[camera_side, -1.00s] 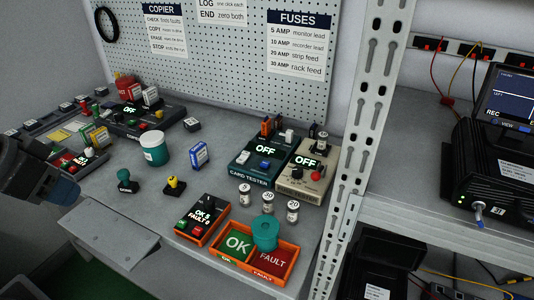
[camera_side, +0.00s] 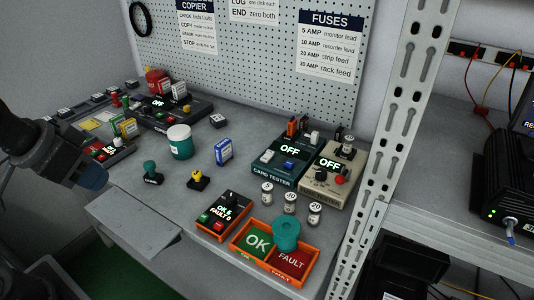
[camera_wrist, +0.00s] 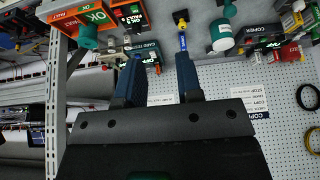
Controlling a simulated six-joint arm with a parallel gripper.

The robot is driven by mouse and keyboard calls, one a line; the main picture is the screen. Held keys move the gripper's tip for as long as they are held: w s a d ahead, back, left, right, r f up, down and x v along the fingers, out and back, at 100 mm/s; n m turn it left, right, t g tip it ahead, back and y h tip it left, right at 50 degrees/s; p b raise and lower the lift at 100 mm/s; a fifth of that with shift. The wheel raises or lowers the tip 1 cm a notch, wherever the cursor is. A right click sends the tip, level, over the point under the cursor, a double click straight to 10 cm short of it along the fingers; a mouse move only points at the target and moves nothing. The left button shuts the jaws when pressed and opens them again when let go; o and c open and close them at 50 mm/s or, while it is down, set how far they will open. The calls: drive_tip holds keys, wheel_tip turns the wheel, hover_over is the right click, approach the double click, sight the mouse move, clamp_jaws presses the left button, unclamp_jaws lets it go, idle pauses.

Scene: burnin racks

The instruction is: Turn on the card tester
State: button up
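The card tester (camera_side: 272,175) is a dark teal box at the right of the bench in the side view. Its display reads OFF, and a white switch (camera_side: 267,156) and a blue button (camera_side: 289,165) sit on its top. Cards stand in its back. My gripper (camera_side: 92,178) is at the left edge of the side view, well away from the tester. In the wrist view its two blue fingers (camera_wrist: 158,62) stand apart with nothing held between them.
A beige unit (camera_side: 322,186) reading OFF adjoins the tester's right. Several small jars (camera_side: 290,203) stand in front, with an orange OK/FAULT tray (camera_side: 240,243) and a counter box (camera_side: 222,212). A metal post (camera_side: 398,120) rises at right.

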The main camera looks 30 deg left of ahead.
drive_tip(key=w+r, duration=0.1)
drive_tip(key=w, duration=0.2)
drive_tip(key=w+r, duration=0.2)
drive_tip(key=w, duration=0.1)
drive_tip(key=w+d+r, duration=0.1)
drive_tip(key=w, duration=0.2)
drive_tip(key=shift+w+r, duration=0.25)
drive_tip(key=shift+r, duration=0.05)
clamp_jaws()
drive_tip(key=w+d, duration=0.2)
drive_tip(key=w, duration=1)
drive_tip(key=w+d+f, duration=0.2)
drive_tip(key=w+f, duration=0.2)
drive_tip(key=w, duration=0.4)
drive_tip(key=w+d+f+g, duration=0.1)
drive_tip(key=w+d+f, duration=0.2)
drive_tip(key=w, duration=0.6)
wheel_tip(320, 180, down, 2)
drive_tip(key=shift+f+g, duration=0.2)
drive_tip(key=shift+g, duration=0.1)
drive_tip(key=shift+w, duration=0.1)
